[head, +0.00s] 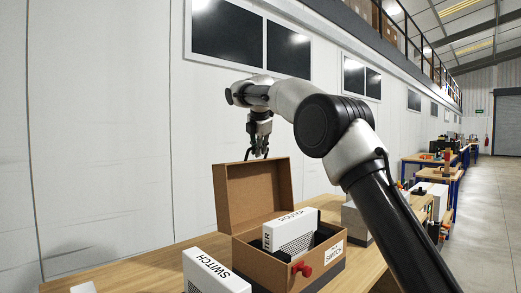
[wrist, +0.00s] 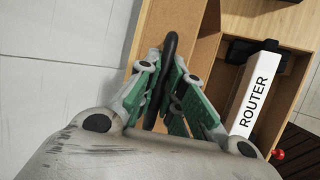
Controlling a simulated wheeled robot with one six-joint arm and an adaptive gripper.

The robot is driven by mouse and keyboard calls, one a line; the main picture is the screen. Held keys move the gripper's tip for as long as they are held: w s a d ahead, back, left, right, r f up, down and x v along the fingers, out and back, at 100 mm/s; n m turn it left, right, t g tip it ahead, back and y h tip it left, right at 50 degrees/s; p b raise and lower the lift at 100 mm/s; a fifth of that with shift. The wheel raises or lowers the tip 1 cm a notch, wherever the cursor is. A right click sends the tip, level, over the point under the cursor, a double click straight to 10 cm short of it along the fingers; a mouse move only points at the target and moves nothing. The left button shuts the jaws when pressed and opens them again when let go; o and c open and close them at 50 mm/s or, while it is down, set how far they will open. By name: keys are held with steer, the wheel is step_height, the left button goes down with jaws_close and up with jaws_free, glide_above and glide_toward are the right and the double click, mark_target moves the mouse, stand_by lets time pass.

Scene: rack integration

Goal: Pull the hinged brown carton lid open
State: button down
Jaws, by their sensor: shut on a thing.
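The brown carton (head: 262,266) stands on the wooden bench with its hinged lid (head: 252,195) raised, roughly upright at the back. My gripper (head: 258,154) is at the lid's top edge, pointing down. In the wrist view, the green-padded fingers are shut on a black handle (wrist: 169,48) by the lid edge. The handle's join to the lid is partly hidden by the fingers. A white box marked ROUTER (head: 292,231) is inside the open carton; the router also shows in the wrist view (wrist: 256,95). A red knob (head: 302,269) is on the carton's front.
A white SWITCH box (head: 211,274) stands left of the carton on the bench (head: 150,268). A grey box (head: 355,222) is behind it to the right, partly hidden by my arm. A white wall (head: 110,130) runs behind the bench. Open floor (head: 480,200) lies at the right.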

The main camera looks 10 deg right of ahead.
steer(key=c, duration=1.5)
jaws_free()
steer(key=v, duration=1.2)
